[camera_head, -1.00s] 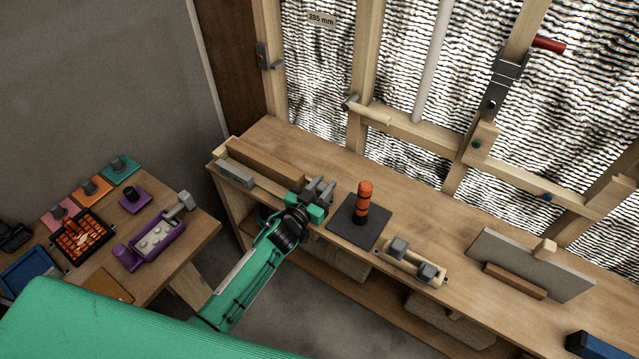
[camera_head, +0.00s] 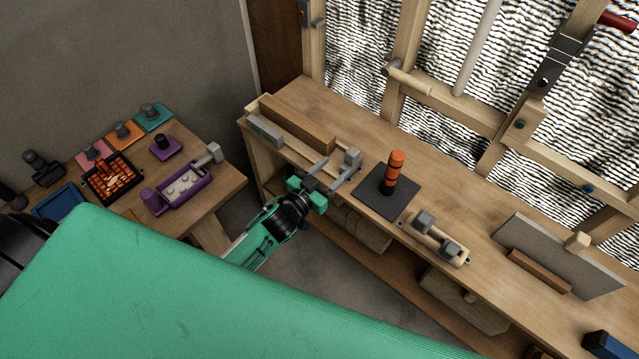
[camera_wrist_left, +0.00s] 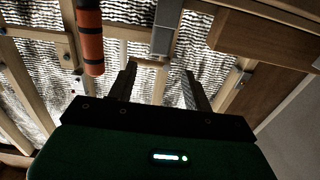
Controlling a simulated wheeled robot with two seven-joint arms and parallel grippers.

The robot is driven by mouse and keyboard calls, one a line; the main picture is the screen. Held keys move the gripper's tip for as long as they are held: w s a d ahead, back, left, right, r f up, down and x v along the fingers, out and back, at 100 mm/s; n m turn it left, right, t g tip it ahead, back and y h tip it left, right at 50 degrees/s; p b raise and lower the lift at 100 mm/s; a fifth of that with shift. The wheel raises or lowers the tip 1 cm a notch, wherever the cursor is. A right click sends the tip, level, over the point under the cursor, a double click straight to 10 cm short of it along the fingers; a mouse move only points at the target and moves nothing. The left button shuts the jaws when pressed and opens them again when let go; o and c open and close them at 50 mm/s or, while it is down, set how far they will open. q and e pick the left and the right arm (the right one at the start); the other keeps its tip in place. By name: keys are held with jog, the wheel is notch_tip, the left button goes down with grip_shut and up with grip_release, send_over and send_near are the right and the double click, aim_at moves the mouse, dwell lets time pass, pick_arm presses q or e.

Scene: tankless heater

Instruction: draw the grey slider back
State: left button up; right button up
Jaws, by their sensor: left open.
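A small upright grey block (camera_head: 352,158), which looks like the grey slider, stands at the bench's front edge, left of the orange-and-black cylinder. My left gripper (camera_head: 334,172) is open, with its fingertips close to the block. I cannot tell whether they touch it. In the left wrist view, a grey upright piece (camera_wrist_left: 166,28) shows beyond and between the spread fingers (camera_wrist_left: 156,88), with nothing clamped between them. What holds the block from below is partly hidden by the fingers. My right gripper is not in view.
The orange-and-black cylinder (camera_head: 393,172) stands on a dark mat (camera_head: 374,198) close to the right. A wooden bar (camera_head: 297,121) and a grey rail piece (camera_head: 264,132) lie to the left. A wooden fixture with grey knobs (camera_head: 434,239) is further right. A side table (camera_head: 228,182) stands left.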

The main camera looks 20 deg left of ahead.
pick_arm(q)
jog(key=v, duration=0.4)
jog(key=shift+s+a+b, duration=0.1)
jog(key=shift+s+b, duration=0.2)
jog(key=s+a+f+n+g+y, duration=0.15)
jog(key=s+f, duration=0.25)
jog(key=f, duration=0.7)
jog(key=s+a+f+g+y, duration=0.2)
jog(key=s+a+f+g, duration=0.15)
jog(key=f, duration=0.75)
jog(key=s+a+f+g+y, duration=0.15)
jog(key=s+f, duration=0.35)
jog(key=f, duration=0.6)
jog(key=s+f+g, duration=0.3)
jog(key=s+f, duration=0.3)
jog(key=s, duration=0.4)
jog(key=s+a+f+g, duration=0.1)
jog(key=s+f+g, duration=0.2)
jog(key=s+f, duration=0.3)
jog(key=s+f+g+y, duration=0.1)
jog(key=s+f+g, duration=0.2)
jog(key=s, duration=1.2)
notch_tip(320, 180, down, 4)
jog(key=shift+a+r, duration=0.2)
jog(key=shift+a, duration=0.2)
